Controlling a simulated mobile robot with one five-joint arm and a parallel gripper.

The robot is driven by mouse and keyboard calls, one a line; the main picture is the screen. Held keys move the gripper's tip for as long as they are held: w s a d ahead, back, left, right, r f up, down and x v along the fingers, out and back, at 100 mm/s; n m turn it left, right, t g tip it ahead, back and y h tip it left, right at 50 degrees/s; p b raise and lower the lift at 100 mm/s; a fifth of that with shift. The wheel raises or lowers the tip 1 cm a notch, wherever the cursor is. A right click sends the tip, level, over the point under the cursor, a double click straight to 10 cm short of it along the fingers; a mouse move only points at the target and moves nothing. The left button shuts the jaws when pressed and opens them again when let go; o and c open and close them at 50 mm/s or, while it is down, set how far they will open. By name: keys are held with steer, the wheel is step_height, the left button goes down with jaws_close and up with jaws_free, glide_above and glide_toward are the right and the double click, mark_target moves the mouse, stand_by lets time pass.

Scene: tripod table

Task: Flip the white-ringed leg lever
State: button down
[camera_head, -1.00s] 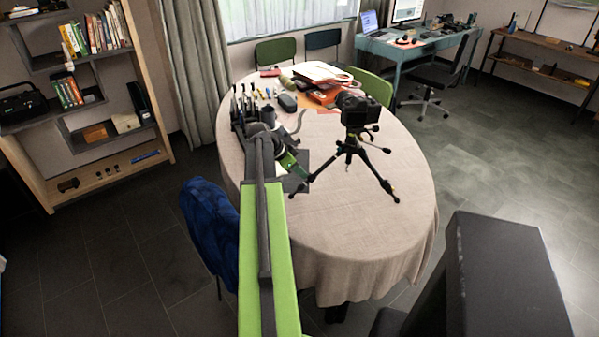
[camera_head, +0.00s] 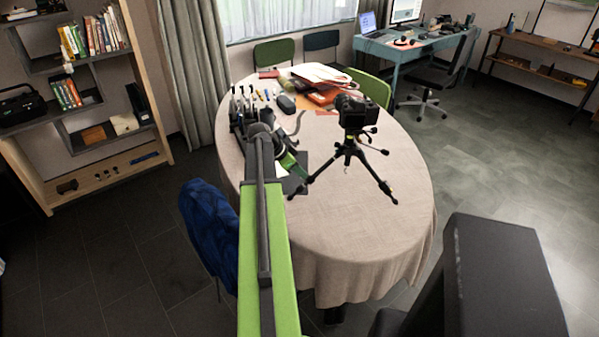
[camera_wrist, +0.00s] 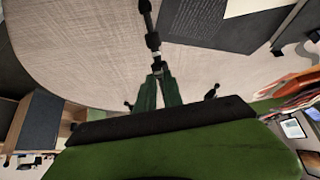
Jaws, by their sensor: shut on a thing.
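A black tripod (camera_head: 349,150) with a black camera (camera_head: 353,110) on top stands on the round cloth-covered table (camera_head: 340,235). Its left leg reaches down toward my gripper (camera_head: 306,178), which comes in from the left at the end of my green arm. In the wrist view, a black leg (camera_wrist: 149,22) runs down from the top edge to a pale ring (camera_wrist: 157,58). My gripper (camera_wrist: 158,70) is shut with its tips just below that ring, on the leg lever there. The lever itself is mostly hidden between the fingertips.
A row of upright tools (camera_head: 243,105), a grey curved-handled thing (camera_head: 298,124) and a dark sheet (camera_head: 294,183) lie near my arm. Red and white folders (camera_head: 322,90) are at the table's back. A blue-draped chair (camera_head: 208,225) stands left. The table's front right is clear.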

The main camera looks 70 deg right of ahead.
steer(key=shift+s+d+r+p, duration=0.2)
steer(key=shift+s+r+p, duration=0.05)
steer(key=shift+r+p, duration=0.1)
stand_by(0.3)
steer(key=shift+s+d+r, duration=0.1)
steer(key=shift+s+d, duration=0.05)
steer(key=shift+s, duration=0.05)
steer(key=c, duration=1.9)
jaws_free()
steer(key=shift+w+r, duration=0.1)
steer(key=shift+p+v, duration=2.5)
steer(key=shift+v, duration=0.4)
